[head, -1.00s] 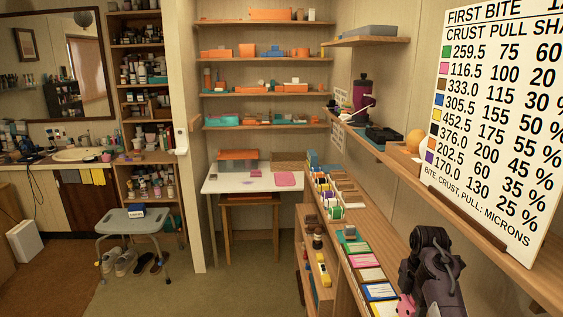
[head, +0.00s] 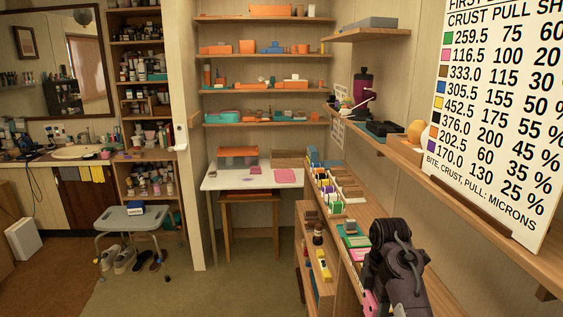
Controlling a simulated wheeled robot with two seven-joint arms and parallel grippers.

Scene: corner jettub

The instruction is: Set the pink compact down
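A pink rounded piece (head: 370,303), which may be the pink compact, shows at the bottom edge beside my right arm. It is partly cut off by the frame and covered by the arm. My dark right arm (head: 397,262) reaches in at the lower right, over the near part of the long wooden shelf (head: 377,213). Its fingertips are hidden, so I cannot see whether they are shut on the pink piece. My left gripper is not in view.
Coloured flat cases (head: 352,241) lie along the shelf, partly behind my arm. A rack of coloured spools (head: 325,187) stands farther back. A higher wall shelf (head: 476,203) and a numbered board (head: 490,115) bound the right.

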